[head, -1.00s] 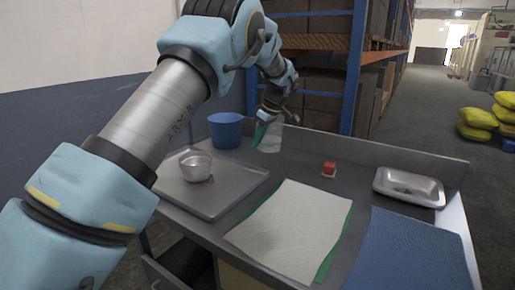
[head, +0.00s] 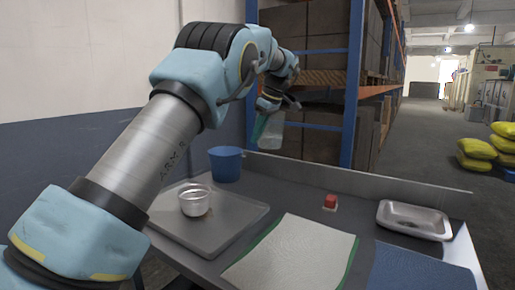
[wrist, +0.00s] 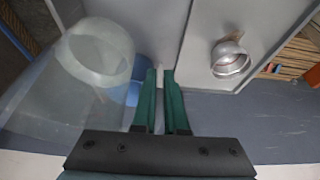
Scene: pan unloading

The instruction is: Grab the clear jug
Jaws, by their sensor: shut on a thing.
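The clear jug (head: 271,132) hangs from my gripper (head: 259,128) in the air above the back of the table, right of and higher than the blue bucket. In the wrist view the see-through jug (wrist: 62,85) fills the left side. The green fingers of my gripper (wrist: 161,75) are close together there, shut on a thin pale part at the jug's side, likely its handle. The fingers hide most of that part.
A blue bucket (head: 226,166) stands at the table's back left. A metal tray (head: 225,228) holds a silver pot (head: 194,201). A red block (head: 330,201), a steel pan (head: 414,219), a white cloth (head: 295,255) and a blue mat (head: 420,268) lie rightward. Shelving rises behind.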

